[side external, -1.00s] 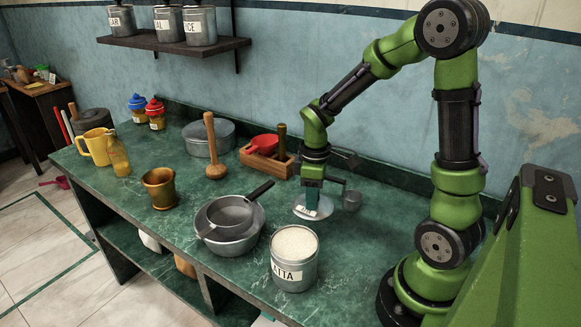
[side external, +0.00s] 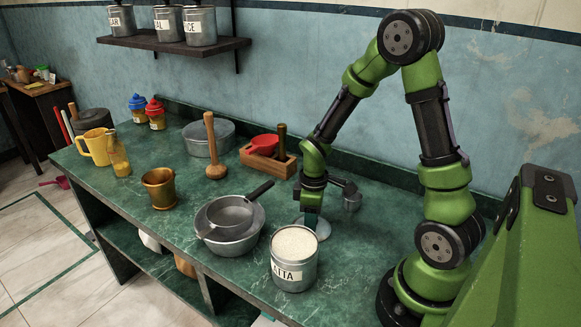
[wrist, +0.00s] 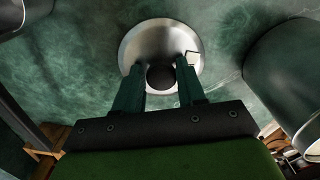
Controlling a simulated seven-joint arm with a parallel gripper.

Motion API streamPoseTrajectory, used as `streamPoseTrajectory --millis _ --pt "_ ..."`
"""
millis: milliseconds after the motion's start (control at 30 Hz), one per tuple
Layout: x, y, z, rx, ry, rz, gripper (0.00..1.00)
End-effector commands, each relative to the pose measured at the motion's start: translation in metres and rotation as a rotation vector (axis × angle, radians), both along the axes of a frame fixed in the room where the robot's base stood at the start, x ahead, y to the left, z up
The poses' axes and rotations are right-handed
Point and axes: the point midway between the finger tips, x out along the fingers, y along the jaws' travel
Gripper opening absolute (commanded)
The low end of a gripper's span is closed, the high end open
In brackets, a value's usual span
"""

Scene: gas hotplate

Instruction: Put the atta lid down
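The atta lid (side external: 322,229) is a round silvery disc low over the counter, to the right of the pots. In the wrist view the lid (wrist: 191,65) shows its shiny top, a small pale label and a dark round knob. My gripper (side external: 311,222) points down, with its green fingers at the lid. In the wrist view my gripper (wrist: 160,72) has a finger on each side of the knob, closed in on it. I cannot tell whether the lid's rim touches the counter. The open atta canister (side external: 294,270), full of pale flour, stands just in front.
A pan and bowl (side external: 230,232) stand to the left of the canister. A wooden rack (side external: 267,163) with a red scoop is behind the lid. The green counter (side external: 370,225) is clear on the right.

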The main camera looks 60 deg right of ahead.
Motion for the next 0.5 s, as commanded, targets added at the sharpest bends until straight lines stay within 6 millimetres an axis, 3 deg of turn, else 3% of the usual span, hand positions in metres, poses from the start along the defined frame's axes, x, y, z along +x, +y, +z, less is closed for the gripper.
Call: streamPoseTrajectory --millis 100,367,500 --pt "0.0 0.0 0.0 0.001 0.001 0.0 0.58" --pt "0.0 0.0 0.001 0.001 0.001 0.0 0.58" --pt "0.001 0.0 0.015 -0.001 -0.003 0.001 0.58"
